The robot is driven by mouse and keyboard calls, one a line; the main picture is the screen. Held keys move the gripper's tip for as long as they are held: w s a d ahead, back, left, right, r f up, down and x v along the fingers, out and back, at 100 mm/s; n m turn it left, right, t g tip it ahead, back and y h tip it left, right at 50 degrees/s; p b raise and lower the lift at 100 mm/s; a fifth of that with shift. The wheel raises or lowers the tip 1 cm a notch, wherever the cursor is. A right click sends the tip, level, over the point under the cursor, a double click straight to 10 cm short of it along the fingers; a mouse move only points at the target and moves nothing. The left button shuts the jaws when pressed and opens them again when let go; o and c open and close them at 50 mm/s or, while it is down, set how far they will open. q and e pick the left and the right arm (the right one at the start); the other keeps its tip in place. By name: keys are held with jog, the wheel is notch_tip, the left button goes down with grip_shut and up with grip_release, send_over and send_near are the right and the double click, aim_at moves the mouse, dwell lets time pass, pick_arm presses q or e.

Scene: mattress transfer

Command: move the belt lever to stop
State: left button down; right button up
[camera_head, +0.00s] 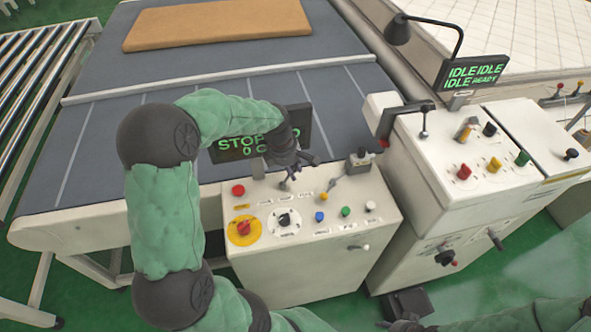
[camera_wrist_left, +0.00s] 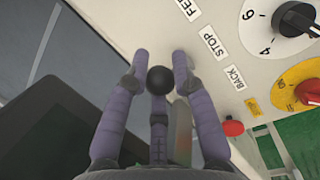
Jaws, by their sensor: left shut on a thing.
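The belt lever's round black knob (camera_wrist_left: 160,79) sits between the purple fingers of my left gripper (camera_wrist_left: 162,72) in the left wrist view. The gripper is shut on it; the lever's shaft is mostly hidden. In the head view my left gripper (camera_head: 298,160) is over the back of the white control box (camera_head: 310,262). Beside the lever are the labels FEED, partly cut off, STOP (camera_wrist_left: 214,42) and BACK (camera_wrist_left: 234,78). The belt display (camera_head: 232,147) shows green text starting with STOP, partly hidden by my arm. My right gripper (camera_head: 405,326) barely shows at the bottom edge.
The control box carries a red button (camera_head: 238,190), a red knob on yellow (camera_head: 243,227), a black dial (camera_head: 284,220) and small coloured buttons. A brown mattress (camera_head: 215,24) lies on the grey belt (camera_head: 100,130). A second console (camera_head: 465,150) stands to the right.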

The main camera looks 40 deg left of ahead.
pick_arm(q)
jog(key=shift+s+a+r, duration=0.2)
jog(key=shift+s, duration=0.05)
jog(key=shift+s+a+r+p, duration=0.2)
jog(key=shift+s+a+p, duration=0.2)
jog(key=shift+p, duration=0.3)
jog(key=shift+s+a+p, duration=0.3)
jog(key=shift+s+p, duration=0.1)
jog(key=shift+s, duration=0.15)
jog(key=shift+s+a, duration=0.1)
jog(key=shift+s, duration=0.05)
jog(key=shift+f, duration=0.1)
jog(key=c, duration=1.3)
grip_release()
jog(key=shift+o, duration=1.4)
